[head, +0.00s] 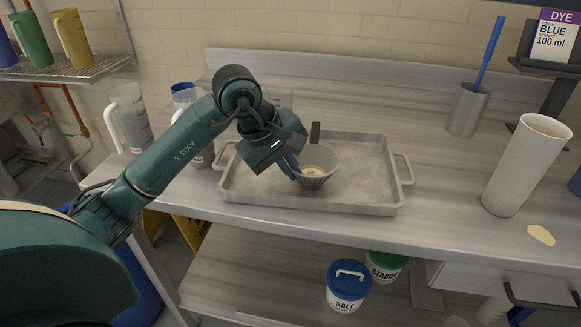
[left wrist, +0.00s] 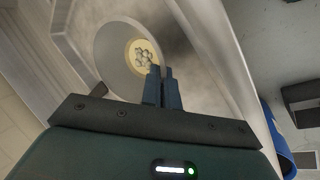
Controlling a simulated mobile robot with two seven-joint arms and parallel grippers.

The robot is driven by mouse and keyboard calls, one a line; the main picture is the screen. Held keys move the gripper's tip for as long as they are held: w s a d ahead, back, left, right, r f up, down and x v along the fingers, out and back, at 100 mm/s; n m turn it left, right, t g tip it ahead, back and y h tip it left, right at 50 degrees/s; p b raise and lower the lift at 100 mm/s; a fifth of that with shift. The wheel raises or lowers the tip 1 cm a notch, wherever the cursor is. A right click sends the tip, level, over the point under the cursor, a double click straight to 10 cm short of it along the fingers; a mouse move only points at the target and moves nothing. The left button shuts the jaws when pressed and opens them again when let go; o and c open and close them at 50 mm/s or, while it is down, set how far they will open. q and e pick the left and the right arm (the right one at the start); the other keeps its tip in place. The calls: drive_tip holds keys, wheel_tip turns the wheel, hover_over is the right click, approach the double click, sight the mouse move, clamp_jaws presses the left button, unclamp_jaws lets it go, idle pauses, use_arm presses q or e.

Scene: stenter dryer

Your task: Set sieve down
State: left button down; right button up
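The sieve (head: 318,165) is a grey cone-shaped bowl with a dark handle, and a pale yellowish patch shows inside it. It is over the floor of the grey metal tray (head: 370,205); whether it touches the tray is hard to tell. My left gripper (head: 291,166) is at the sieve's left rim. In the left wrist view its two fingers are close together across the edge of the sieve (left wrist: 118,50), one inside the bowl and one outside, so it looks shut on the wall. The sieve's far side is partly hidden. My right gripper is not in view.
The tray stands on a metal bench (head: 430,150). A white cup (head: 525,165) and a steel beaker (head: 467,110) stand to the right. Jugs, one white (head: 130,118), stand left. Salt (head: 347,287) and starch (head: 386,265) tubs are on the lower shelf.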

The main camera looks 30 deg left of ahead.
use_arm(q)
drive_tip(key=c, duration=2.1)
unclamp_jaws()
drive_tip(key=shift+f, duration=0.25)
drive_tip(key=o, duration=0.4)
drive_tip(key=shift+r, duration=0.3)
drive_tip(key=v, duration=1.1)
drive_tip(key=shift+s+a+r, duration=0.15)
drive_tip(key=shift+s+r, duration=0.05)
drive_tip(key=shift+r, duration=0.1)
